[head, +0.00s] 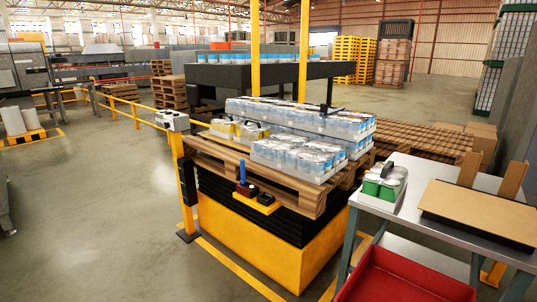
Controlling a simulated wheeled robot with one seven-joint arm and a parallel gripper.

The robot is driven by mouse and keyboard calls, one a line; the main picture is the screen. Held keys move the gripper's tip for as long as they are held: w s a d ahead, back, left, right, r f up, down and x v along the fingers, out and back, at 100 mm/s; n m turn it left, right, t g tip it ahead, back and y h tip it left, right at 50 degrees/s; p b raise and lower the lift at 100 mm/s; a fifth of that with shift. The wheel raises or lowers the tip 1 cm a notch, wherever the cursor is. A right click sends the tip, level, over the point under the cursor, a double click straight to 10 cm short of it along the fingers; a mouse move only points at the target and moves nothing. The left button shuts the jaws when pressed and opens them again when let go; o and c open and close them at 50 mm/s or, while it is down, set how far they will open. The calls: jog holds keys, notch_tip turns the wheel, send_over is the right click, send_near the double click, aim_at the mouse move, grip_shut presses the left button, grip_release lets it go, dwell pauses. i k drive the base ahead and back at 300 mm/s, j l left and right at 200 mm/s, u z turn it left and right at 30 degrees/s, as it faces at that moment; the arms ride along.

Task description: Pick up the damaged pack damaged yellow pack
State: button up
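Two small packs with yellow cans show at the left end of the pallet load. One yellow pack (223,128) sits at the far left corner. The other yellow pack (249,133) sits just right of it, with a dark handle on top. At this size I cannot tell which of them is damaged. Both rest on a wooden pallet (225,154), beside trays of white-and-blue cans (295,156). My gripper is not in view.
The pallet stands on a yellow lift (245,240) with black bellows. A yellow post (183,185) stands at its left corner. A grey table (450,225) at right holds a green pack (383,184) and a brown board (480,212). A red bin (405,280) is below. Left floor is open.

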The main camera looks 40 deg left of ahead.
aim_at(248, 133)
jog(key=u, duration=1.6)
jog(key=i+j+u, duration=0.15)
jog(key=j, duration=0.2)
jog(key=i+j+u, duration=0.3)
jog(key=i+j, duration=0.2)
jog(key=i, duration=0.15)
jog(key=i+j+u, duration=0.15)
jog(key=i+j, duration=0.15)
jog(key=i, duration=0.15)
jog(key=i+j+u, duration=0.15)
jog(key=i, duration=0.4)
jog(key=i+j+u, duration=0.1)
jog(key=i+j, duration=0.15)
jog(key=i, duration=0.25)
jog(key=i+j+z, duration=0.15)
jog(key=i, duration=1)
jog(key=i+z, duration=0.7)
jog(key=z, duration=0.2)
jog(key=i+l+z, duration=0.15)
jog(key=i+z, duration=0.15)
jog(key=z, duration=0.2)
jog(key=i+z, duration=0.3)
jog(key=z, duration=0.2)
jog(key=i+z, duration=0.3)
jog(key=z, duration=0.2)
